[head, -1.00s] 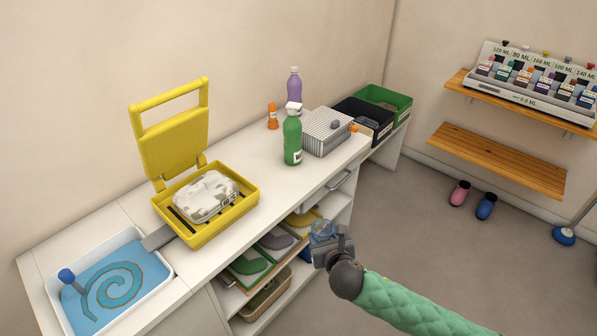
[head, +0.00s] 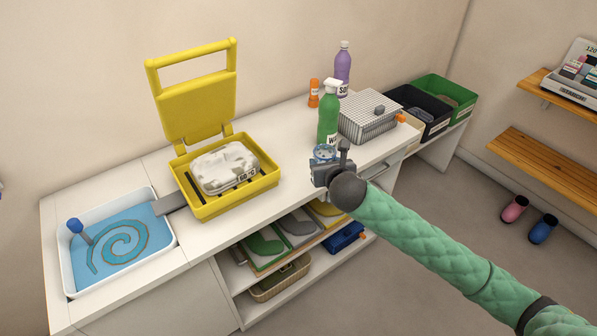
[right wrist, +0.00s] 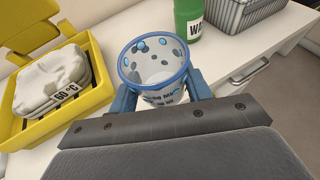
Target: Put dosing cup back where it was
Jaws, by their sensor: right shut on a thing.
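The dosing cup is clear with a blue rim and dark and blue spots. In the right wrist view the cup (right wrist: 160,92) stands upright between the fingers of my right gripper (right wrist: 161,95), which is shut on it. In the head view the right gripper (head: 325,168) holds the cup (head: 325,152) near the counter's front edge, in front of the green bottle (head: 328,115). I cannot tell whether the cup touches the counter. My left gripper is not in view.
The open yellow press (head: 226,201) with a white bundle is left of the cup. White counter (head: 285,150) is bare between press and green bottle.

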